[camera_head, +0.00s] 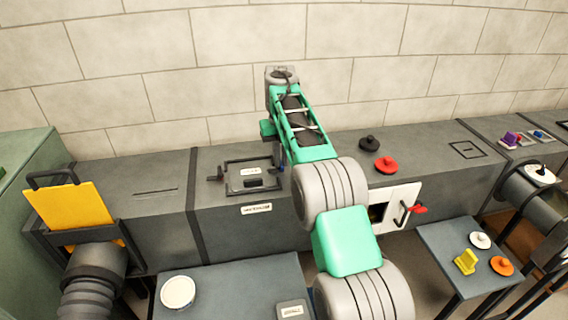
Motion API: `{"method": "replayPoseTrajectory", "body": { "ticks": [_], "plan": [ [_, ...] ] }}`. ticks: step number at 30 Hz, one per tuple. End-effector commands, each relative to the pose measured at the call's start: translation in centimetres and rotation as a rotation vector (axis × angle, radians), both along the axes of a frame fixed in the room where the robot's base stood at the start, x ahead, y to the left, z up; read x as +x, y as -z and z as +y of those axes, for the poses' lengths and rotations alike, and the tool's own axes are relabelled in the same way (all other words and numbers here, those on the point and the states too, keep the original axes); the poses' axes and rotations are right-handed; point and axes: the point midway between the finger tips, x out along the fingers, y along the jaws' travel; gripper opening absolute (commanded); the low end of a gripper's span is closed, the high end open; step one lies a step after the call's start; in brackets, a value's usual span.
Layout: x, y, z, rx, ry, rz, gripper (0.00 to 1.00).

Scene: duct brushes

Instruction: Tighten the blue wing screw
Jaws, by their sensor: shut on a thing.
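The blue wing screw (282,158) shows only as a small bit of blue at the right side of the dark framed hatch (250,176) on top of the grey duct. My arm reaches over the duct and covers most of this spot. My gripper (278,152) points down there, mostly hidden behind my green arm link, and is shut on the screw. How far the screw is turned cannot be seen. The hatch has a pale label and a dark handle. A dark, slightly reddish fitting (214,178) sits at its left side.
A black knob (369,144) and a red knob (386,165) sit on the duct to the right. A white door (402,203) with a red handle stands ajar below them. A yellow plate (70,207) stands at the left. Small tables (220,275) stand in front.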

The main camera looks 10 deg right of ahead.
Motion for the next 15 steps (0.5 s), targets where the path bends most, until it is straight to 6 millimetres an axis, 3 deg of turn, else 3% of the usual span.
{"method": "replayPoseTrajectory", "body": {
  "ticks": [8,9,15],
  "plan": [
    [0.08,-0.26,0.01,0.0,0.0,-0.005,0.0],
    [0.08,-0.26,0.03,0.0,0.0,-0.005,0.11],
    [0.02,-0.15,0.21,0.0,-0.003,-0.002,0.27]
  ]
}}
